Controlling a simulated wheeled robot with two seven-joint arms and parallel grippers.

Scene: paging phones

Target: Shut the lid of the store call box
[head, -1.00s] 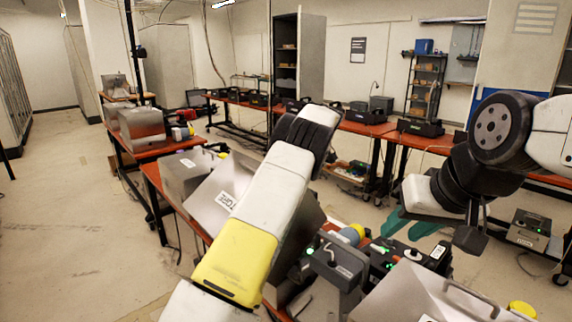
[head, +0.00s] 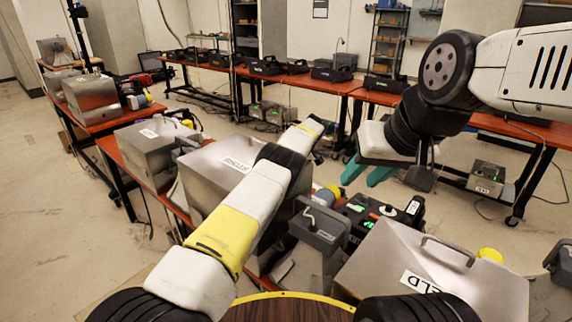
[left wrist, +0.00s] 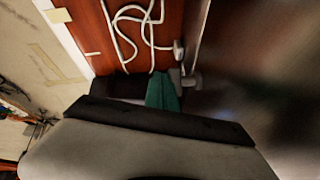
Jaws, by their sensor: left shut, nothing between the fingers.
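The store call box is a metal box with a white label reading roughly "STORES"; its lid (head: 208,168) shows left of centre in the head view. The lid looks lowered and near level; my left arm covers part of it, so I cannot tell if it is fully seated. My left gripper (left wrist: 163,92) shows in the left wrist view as teal fingers shut together with nothing between them, beside a blurred metal wall (left wrist: 255,60) and over the orange tabletop (left wrist: 95,35). My right gripper (head: 362,179) is open and empty, above the bench at right of centre.
A metal box labelled "FIELD" (head: 400,255) with a handle stands at lower right. A grey handled unit (head: 320,228) and a dark device with green lights (head: 375,210) stand between the boxes. Another metal box (head: 150,150) is farther left. White cable (left wrist: 135,20) lies on the tabletop.

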